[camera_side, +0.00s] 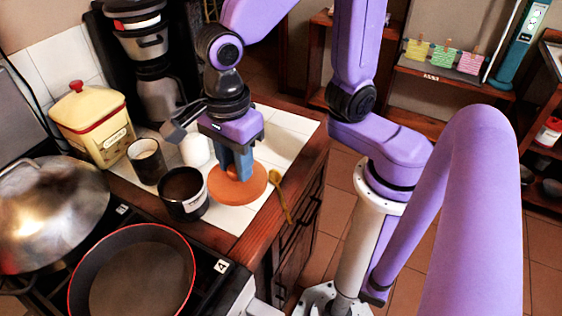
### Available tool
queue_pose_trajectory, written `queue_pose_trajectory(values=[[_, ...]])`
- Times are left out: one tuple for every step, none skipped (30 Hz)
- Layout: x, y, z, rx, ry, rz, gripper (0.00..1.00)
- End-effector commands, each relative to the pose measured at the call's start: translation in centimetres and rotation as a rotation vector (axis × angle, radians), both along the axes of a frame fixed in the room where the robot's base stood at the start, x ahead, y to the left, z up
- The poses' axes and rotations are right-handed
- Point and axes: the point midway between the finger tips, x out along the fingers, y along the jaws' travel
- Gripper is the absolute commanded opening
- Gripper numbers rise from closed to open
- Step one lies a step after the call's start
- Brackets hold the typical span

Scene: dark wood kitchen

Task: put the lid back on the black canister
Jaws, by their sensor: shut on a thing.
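The black canister (183,207) stands upright and open at the top on the white tiled counter, with a pale label on its side. An orange-brown round lid (238,192) is to the right of it, at the counter's right part. My gripper (238,174) points down onto the lid's middle and is shut on it. The fingers hide the part of the lid they grip. I cannot tell whether the lid rests on the tiles or is just above them. The lid's left edge appears very close to the canister.
A smaller dark cup (145,163) and a white container (195,152) stand behind the canister. A cream box with red trim (93,125) and a coffee maker (152,60) are farther back. A red-rimmed pan (135,275) and a domed steel lid (50,212) are on the stove. A yellow object (279,192) hangs over the counter edge.

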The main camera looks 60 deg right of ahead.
Motion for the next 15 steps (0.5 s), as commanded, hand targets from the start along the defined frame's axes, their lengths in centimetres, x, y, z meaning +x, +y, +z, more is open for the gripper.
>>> queue_pose_trajectory(values=[[1.8,0.6,0.1,-0.002,0.001,-0.022,0.03],[2.8,0.9,0.1,-0.001,0.0,-0.033,0.03],[4.1,1.2,0.2,-0.001,0.0,-0.046,0.03],[5.1,1.4,0.2,-0.002,0.001,-0.054,0.03],[6.1,1.5,0.2,-0.002,0.001,-0.064,0.03],[7.4,1.6,0.2,-0.001,0.0,-0.075,0.03],[8.3,1.7,0.3,-0.001,0.0,-0.085,0.03],[9.2,1.7,0.2,-0.001,0.0,-0.091,0.03],[10.3,1.7,0.2,-0.001,0.0,-0.101,0.03],[11.0,1.6,0.2,-0.002,0.0,-0.106,0.03],[11.7,1.6,0.2,-0.001,0.0,-0.112,0.03],[12.5,1.5,0.1,-0.001,0.0,-0.12,0.03],[13.0,1.4,0.1,-0.001,-0.001,-0.123,0.03],[13.5,1.4,0.1,-0.001,0.0,-0.127,0.03],[14.0,1.3,0.1,0.0,-0.001,-0.131,0.03]])
